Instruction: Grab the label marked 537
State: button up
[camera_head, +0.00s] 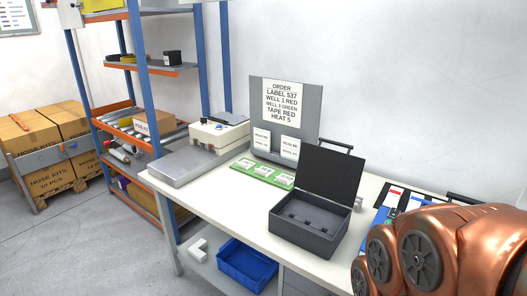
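A green strip (255,177) lies on the white workbench, left of an open black case. It holds white labels in a row: a left one (245,163), a middle one (264,171) and a right one (285,179). Their print is too small to read, so I cannot tell which is marked 537. My copper-coloured arm fills the lower right corner. My gripper is not in view.
The black case (298,236) stands with its lid up. A white machine (218,133) and a grey flat plate (186,167) are at the bench's left end. Two white cards (290,146) stand behind the strip. A blue bin (246,265) is below.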

aim_at(285, 177)
jog(key=u, duration=0.05)
jog(key=k, duration=0.5)
jog(key=z, duration=0.25)
jog(key=i, duration=0.8)
jog(key=u, duration=0.9)
jog(key=i, duration=0.8)
jog(key=u, duration=0.85)
